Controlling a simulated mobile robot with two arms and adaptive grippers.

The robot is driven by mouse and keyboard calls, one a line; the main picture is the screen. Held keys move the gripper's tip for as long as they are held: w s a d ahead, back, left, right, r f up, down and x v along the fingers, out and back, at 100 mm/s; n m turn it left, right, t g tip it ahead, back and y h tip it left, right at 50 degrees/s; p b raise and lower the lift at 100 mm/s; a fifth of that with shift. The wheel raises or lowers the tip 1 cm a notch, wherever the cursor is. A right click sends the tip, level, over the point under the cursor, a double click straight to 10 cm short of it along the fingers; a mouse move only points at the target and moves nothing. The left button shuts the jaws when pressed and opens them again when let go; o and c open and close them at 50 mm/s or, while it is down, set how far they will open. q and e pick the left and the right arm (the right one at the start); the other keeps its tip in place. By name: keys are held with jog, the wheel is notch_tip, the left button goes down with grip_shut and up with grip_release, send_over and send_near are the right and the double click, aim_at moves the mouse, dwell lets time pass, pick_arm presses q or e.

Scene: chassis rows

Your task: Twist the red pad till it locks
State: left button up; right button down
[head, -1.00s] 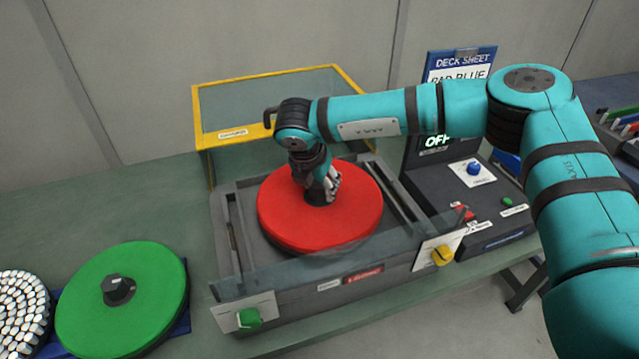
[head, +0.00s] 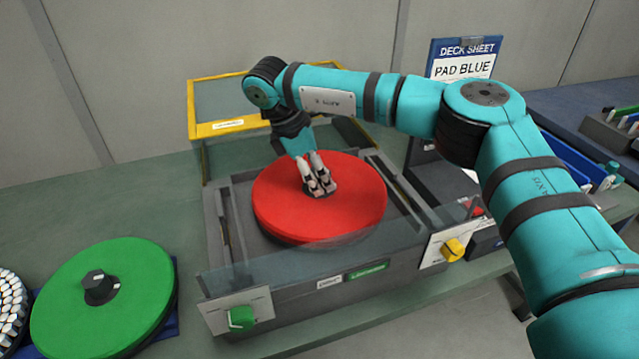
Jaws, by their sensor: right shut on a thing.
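The red pad (head: 350,215) is a thick round disc lying flat in the grey machine (head: 290,297). My right gripper (head: 319,187) points down onto the pad's centre and is shut on its dark hub, which the fingers mostly hide. A small plate on the machine's front (head: 367,271) is green, its lettering too blurred to read surely. My left gripper is out of view.
A green pad (head: 100,310) with a dark knob lies on the bench at left, beside a disc of pale pieces (head: 10,310). A yellow-framed clear guard (head: 228,127) stands behind the machine. A green knob (head: 241,318) and yellow knob (head: 453,250) stick out in front. A sheet reads "PAD BLUE" (head: 463,67).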

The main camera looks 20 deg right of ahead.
jog(key=c, duration=0.7)
grip_release()
jog(key=shift+m, duration=0.3)
jog(key=shift+a+r, duration=0.1)
jog(key=shift+r, duration=0.1)
jog(key=v, duration=1.1)
jog(key=shift+w+r, duration=0.15)
jog(key=shift+r, duration=0.15)
